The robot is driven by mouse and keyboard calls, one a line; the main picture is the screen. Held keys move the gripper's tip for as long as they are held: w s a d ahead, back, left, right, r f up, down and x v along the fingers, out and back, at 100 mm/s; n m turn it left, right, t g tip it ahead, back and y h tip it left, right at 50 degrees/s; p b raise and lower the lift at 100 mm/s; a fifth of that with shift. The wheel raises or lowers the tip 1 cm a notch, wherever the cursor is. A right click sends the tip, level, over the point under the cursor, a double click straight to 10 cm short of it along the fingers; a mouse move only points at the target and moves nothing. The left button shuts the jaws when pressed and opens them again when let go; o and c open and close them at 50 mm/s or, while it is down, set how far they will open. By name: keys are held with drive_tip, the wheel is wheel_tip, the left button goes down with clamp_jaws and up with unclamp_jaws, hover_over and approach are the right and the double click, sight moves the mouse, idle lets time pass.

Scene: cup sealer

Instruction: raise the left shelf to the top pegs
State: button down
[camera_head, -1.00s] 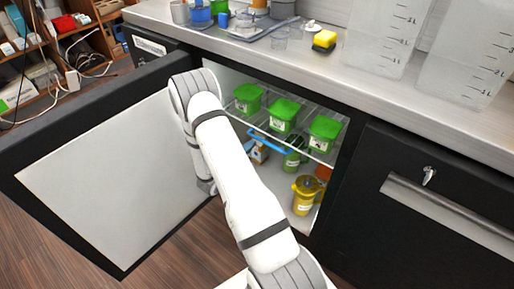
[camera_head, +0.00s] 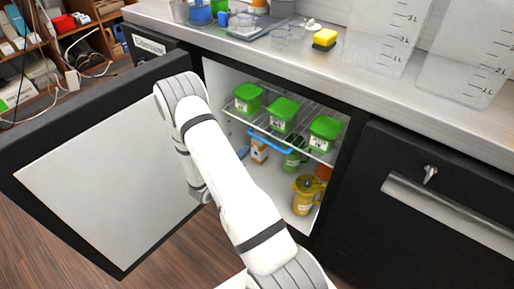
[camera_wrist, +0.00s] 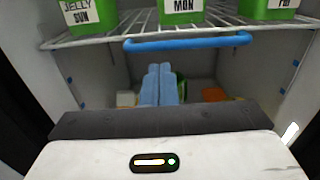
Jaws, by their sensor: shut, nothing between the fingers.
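The wire shelf (camera_head: 299,146) sits inside the open under-counter fridge, with a blue bar handle (camera_head: 268,141) along its front edge. Three green-lidded tubs stand on it: left (camera_head: 248,98), middle (camera_head: 283,115) and right (camera_head: 325,133). In the wrist view the blue handle (camera_wrist: 188,42) crosses above my gripper (camera_wrist: 160,70), whose light-blue fingers are shut together and empty. The fingers point into the fridge, below the handle in the picture and apart from it. In the head view my arm hides the gripper. The wrist view shows small blue pegs (camera_wrist: 83,106) on the side wall.
The open fridge door (camera_head: 110,160) stands on the left. The counter (camera_head: 290,50) overhangs above.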

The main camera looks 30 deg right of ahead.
drive_tip(key=a, duration=0.1)
drive_tip(key=s+a+f, duration=0.1)
drive_tip(key=a, duration=0.1)
drive_tip(key=a+b, duration=0.1)
drive_tip(key=shift+s+a+f, duration=0.15)
drive_tip(key=shift+s+f, duration=0.1)
drive_tip(key=shift+s, duration=0.05)
drive_tip(key=s+r+m+g+y+p, duration=0.3)
drive_tip(key=s+r+m+g+p, duration=0.3)
drive_tip(key=r, duration=0.7)
drive_tip(key=s+r+m+g+y+p, duration=0.2)
drive_tip(key=s+r+m+g+p, duration=0.35)
drive_tip(key=r, duration=0.85)
drive_tip(key=s+a+r+m+t+y+p, duration=0.2)
drive_tip(key=s+a+r+m+y+p, duration=0.1)
drive_tip(key=r, duration=0.4)
drive_tip(key=s+a+r+m+t+y+p, duration=0.3)
drive_tip(key=a+r+m+y, duration=0.1)
drive_tip(key=a+r, duration=0.3)
drive_tip(key=s+a+r+m+t+y+p, duration=0.3)
drive_tip(key=a+r+y+p, duration=0.1)
drive_tip(key=r, duration=0.3)
drive_tip(key=shift+s+a+y, duration=0.4)
drive_tip(key=shift+a+y, duration=0.1)
drive_tip(key=shift+d, duration=0.1)
